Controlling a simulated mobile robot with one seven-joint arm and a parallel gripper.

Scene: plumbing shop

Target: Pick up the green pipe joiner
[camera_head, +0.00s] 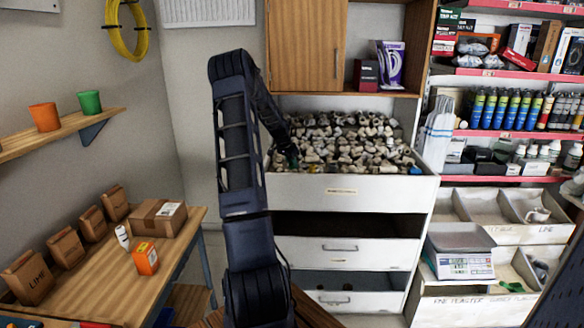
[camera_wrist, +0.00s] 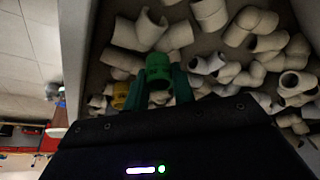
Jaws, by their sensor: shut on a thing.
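The green pipe joiner (camera_wrist: 158,68) shows in the wrist view, near the middle, as a bright green ring-shaped fitting. My gripper (camera_wrist: 160,84) is shut on it, with one dark finger on each side. In the head view my gripper (camera_head: 291,156) is at the left part of the open top drawer (camera_head: 340,188), among the pale fittings. There the joiner is too small and dark to make out clearly.
Many pale pipe fittings (camera_head: 345,140) fill the drawer around my gripper. A wooden cabinet (camera_head: 307,45) hangs above it. Shelves of bottles (camera_head: 505,108) stand to the right. A wooden table with boxes (camera_head: 157,217) stands to the left.

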